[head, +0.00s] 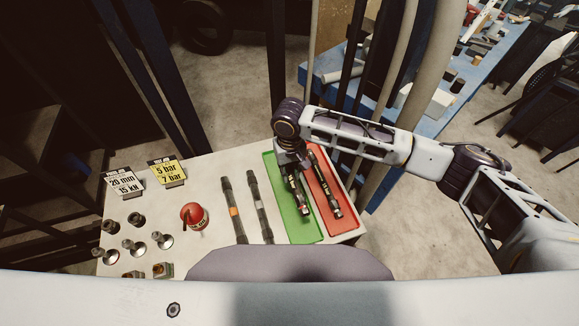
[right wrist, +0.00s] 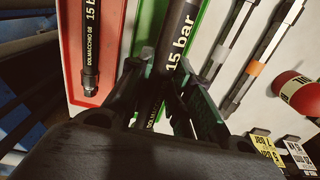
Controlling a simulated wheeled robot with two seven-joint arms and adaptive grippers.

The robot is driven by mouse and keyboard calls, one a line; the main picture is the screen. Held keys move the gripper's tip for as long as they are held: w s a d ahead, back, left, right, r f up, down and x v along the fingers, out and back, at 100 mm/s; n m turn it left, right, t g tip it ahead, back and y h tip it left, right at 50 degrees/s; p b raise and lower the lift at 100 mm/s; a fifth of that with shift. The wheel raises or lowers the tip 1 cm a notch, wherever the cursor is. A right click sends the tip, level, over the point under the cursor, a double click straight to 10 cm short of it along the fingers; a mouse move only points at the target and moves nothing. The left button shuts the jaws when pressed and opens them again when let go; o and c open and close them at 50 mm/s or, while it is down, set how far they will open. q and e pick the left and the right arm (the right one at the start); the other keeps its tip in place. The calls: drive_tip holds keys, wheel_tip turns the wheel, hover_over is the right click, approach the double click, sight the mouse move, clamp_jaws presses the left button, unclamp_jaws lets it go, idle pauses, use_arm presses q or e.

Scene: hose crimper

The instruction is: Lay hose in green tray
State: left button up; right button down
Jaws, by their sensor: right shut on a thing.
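The green tray (head: 303,232) lies on the right part of the white table. A black hose (head: 298,195) marked "15 bar" lies lengthwise over the green tray, inside its outline. It shows in the right wrist view (right wrist: 177,35) between my fingers. My right gripper (head: 292,170) points down over the green tray and is shut on this hose (right wrist: 160,95). I cannot tell whether the hose touches the tray floor. My left gripper is not in view.
A red tray (head: 347,218) right beside the green one holds another black hose (head: 325,185). Two dark hoses (head: 232,207) (head: 260,205) lie to the left. A red round container (head: 194,216), fittings (head: 133,247) and two labels (head: 124,182) (head: 167,171) stand further left.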

sight(289, 193)
wheel_tip(289, 193, down, 7)
drive_tip(key=b, duration=0.3)
drive_tip(key=shift+b, duration=0.3)
drive_tip(key=shift+f, duration=2.2)
drive_tip(key=c, duration=1.2)
unclamp_jaws()
drive_tip(key=shift+s+f, duration=0.1)
